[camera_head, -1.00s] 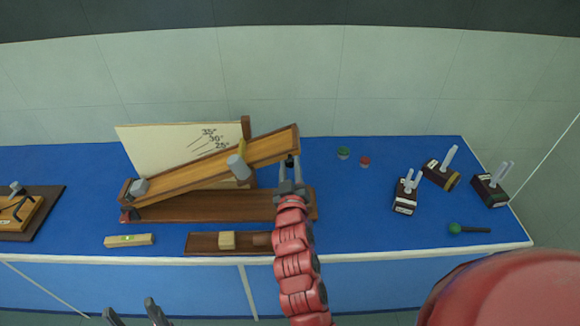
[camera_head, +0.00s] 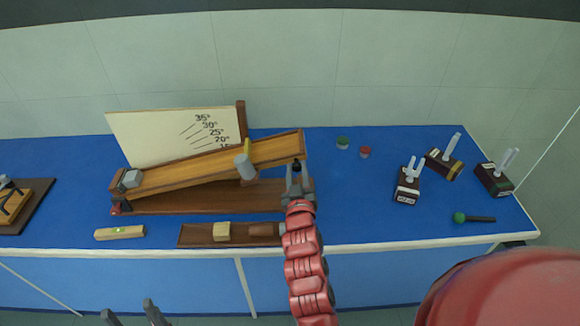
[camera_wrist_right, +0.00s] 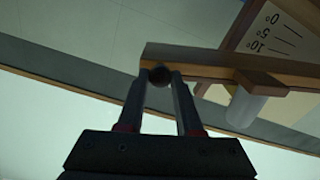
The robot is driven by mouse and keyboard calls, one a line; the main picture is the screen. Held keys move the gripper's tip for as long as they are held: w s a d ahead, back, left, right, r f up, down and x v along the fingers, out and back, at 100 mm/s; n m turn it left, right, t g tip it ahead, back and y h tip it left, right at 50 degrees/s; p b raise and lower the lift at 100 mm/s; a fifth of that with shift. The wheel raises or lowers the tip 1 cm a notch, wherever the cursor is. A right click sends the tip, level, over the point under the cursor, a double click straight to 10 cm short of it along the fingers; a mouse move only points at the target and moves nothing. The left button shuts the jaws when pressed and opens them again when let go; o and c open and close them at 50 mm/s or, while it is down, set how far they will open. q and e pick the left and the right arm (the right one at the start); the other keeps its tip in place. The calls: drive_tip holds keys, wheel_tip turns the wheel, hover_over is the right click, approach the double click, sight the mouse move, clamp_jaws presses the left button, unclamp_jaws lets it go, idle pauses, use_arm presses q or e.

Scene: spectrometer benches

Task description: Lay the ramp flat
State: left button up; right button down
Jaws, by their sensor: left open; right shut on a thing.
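The wooden ramp (camera_head: 210,162) is tilted in the head view, low at its left end and raised at its right end above a dark wooden base (camera_head: 200,200). My right gripper (camera_head: 296,166) is at the raised end. In the right wrist view its fingers (camera_wrist_right: 167,78) are closed around a small dark round knob (camera_wrist_right: 158,75) at the ramp's edge. A pale angle board (camera_head: 160,138) with marked lines stands behind the ramp. A grey cylinder (camera_head: 245,168) sits at the ramp's front side. My left gripper (camera_head: 133,313) is open and empty at the bottom edge.
A wooden tray (camera_head: 195,237) with blocks and a small level (camera_head: 118,232) lie in front of the base. A red cap (camera_head: 365,152), a green cap (camera_head: 343,143) and dark clamp-like blocks (camera_head: 407,187) stand right. The blue bench between is clear.

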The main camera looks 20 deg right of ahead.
drive_tip(key=f+m+b, duration=0.1)
drive_tip(key=f+b, duration=0.2)
drive_tip(key=f, duration=0.2)
drive_tip(key=d+f+m+b, duration=0.1)
drive_tip(key=f+b, duration=0.3)
drive_tip(key=f, duration=0.2)
drive_tip(key=d+f+m+b, duration=0.1)
drive_tip(key=f+b, duration=0.2)
drive_tip(key=f, duration=0.2)
drive_tip(key=shift+s+f+b, duration=0.25)
drive_tip(key=shift+s+b, duration=0.05)
drive_tip(key=shift+s, duration=0.05)
drive_tip(key=shift+f, duration=0.3)
drive_tip(key=shift+s+f, duration=0.1)
drive_tip(key=shift+f, duration=0.05)
drive_tip(key=c, duration=0.6)
unclamp_jaws()
drive_tip(key=shift+r, duration=0.25)
